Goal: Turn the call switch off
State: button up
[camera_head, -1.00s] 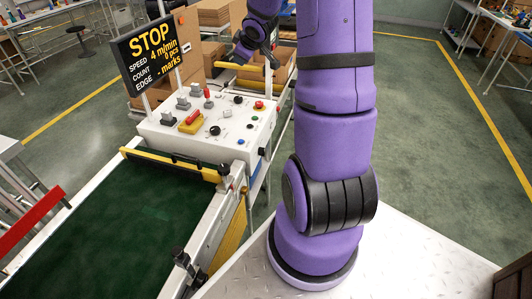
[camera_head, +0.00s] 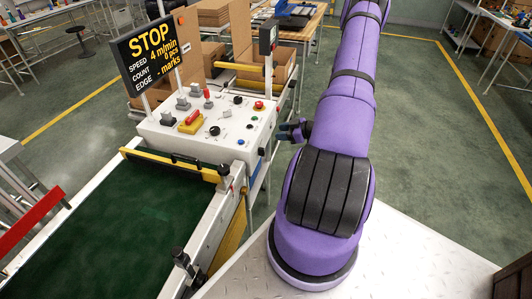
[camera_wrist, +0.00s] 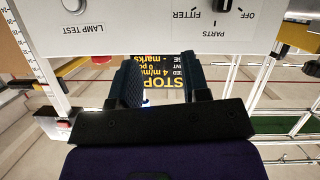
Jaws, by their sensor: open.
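The wrist view shows part of a white panel with a black rotary knob (camera_wrist: 224,5) at the top edge, partly cut off. Around it are the words FITTER, PARTS and OFF; I cannot tell which one it points to. My gripper (camera_wrist: 160,72) is open and empty, its two dark fingers apart, with the panel beyond them. In the head view my gripper (camera_head: 296,131) is small, just right of the white control box (camera_head: 190,145), apart from it. The labelled knob cannot be made out in the head view.
A round white button (camera_wrist: 73,5) marked LAMP TEST sits on the same panel. The STOP display (camera_head: 150,52) stands behind the control box, left of a post-mounted grey box (camera_head: 268,38). A green conveyor belt (camera_head: 110,220) runs in front. Open floor lies right of my arm.

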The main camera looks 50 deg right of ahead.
aim_at(261, 152)
jog(key=s+a+f+m+t+y, duration=0.1)
jog(key=s+a+f+t+y, duration=0.1)
jog(key=s+a+f+t, duration=0.4)
jog(key=w+a+g, duration=0.2)
jog(key=w, duration=0.6)
jog(key=shift+f, duration=0.35)
grip_shut()
